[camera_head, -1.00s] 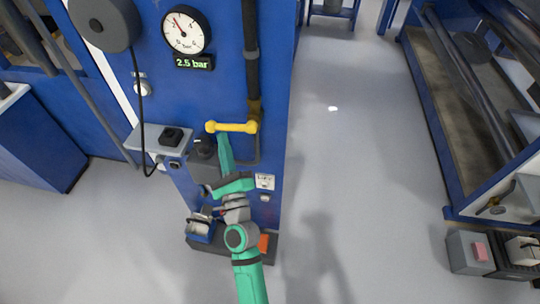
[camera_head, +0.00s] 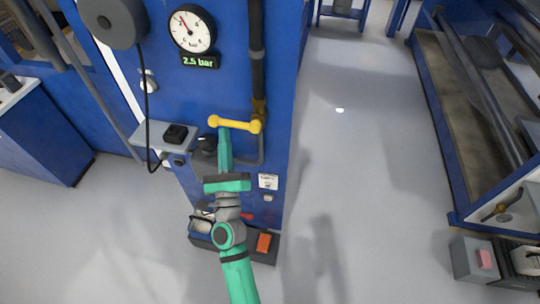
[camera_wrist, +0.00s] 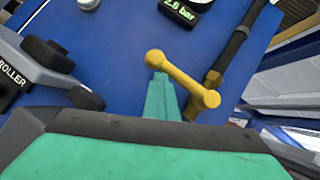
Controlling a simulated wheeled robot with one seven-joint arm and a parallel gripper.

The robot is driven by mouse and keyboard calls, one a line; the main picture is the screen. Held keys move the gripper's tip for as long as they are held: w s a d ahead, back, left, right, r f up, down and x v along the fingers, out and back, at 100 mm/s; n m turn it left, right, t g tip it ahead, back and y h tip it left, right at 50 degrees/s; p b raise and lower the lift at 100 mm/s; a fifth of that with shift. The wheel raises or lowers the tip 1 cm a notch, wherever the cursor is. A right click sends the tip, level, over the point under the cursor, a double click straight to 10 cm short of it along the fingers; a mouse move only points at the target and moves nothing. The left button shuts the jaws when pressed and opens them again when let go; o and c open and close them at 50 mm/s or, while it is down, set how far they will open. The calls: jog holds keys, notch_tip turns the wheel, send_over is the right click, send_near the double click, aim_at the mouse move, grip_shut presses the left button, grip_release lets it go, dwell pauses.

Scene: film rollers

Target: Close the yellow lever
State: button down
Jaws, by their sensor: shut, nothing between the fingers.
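The yellow lever (camera_head: 235,124) lies roughly level across the front of the blue machine column, its right end at a dark vertical pipe. In the wrist view the lever (camera_wrist: 183,79) runs slanted from upper left to lower right. My gripper (camera_head: 224,132) is shut and empty, its green fingers pointing up at the lever from below. In the wrist view the fingertips (camera_wrist: 161,80) are close to the lever's left knob. I cannot tell whether they touch it.
A grey shelf with a black knob (camera_head: 175,134) juts out at left. Another blue machine (camera_head: 455,185) stands at right. The grey floor between (camera_head: 350,160) is clear.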

jog(key=shift+d+r, duration=0.15)
jog(key=shift+r, duration=0.2)
jog(key=shift+f, duration=0.15)
jog(key=s+a+f, duration=0.2)
jog(key=s+f, duration=0.7)
jog(key=shift+f, duration=0.4)
jog(key=shift+a, duration=0.1)
